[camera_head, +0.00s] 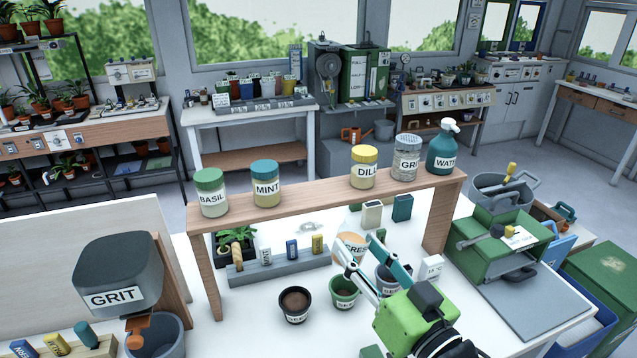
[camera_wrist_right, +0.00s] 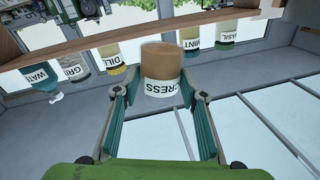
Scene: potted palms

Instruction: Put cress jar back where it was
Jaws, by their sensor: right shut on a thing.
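In the head view the cress jar appears below the shelf board. My left gripper is not in view.
The basil jar (camera_head: 210,193), a grey-topped jar (camera_head: 406,158) and a water bottle (camera_head: 442,148) also stand on the shelf. Below are a black pot (camera_head: 294,305), a green pot (camera_head: 343,291) and a seed-packet rack (camera_head: 280,268).

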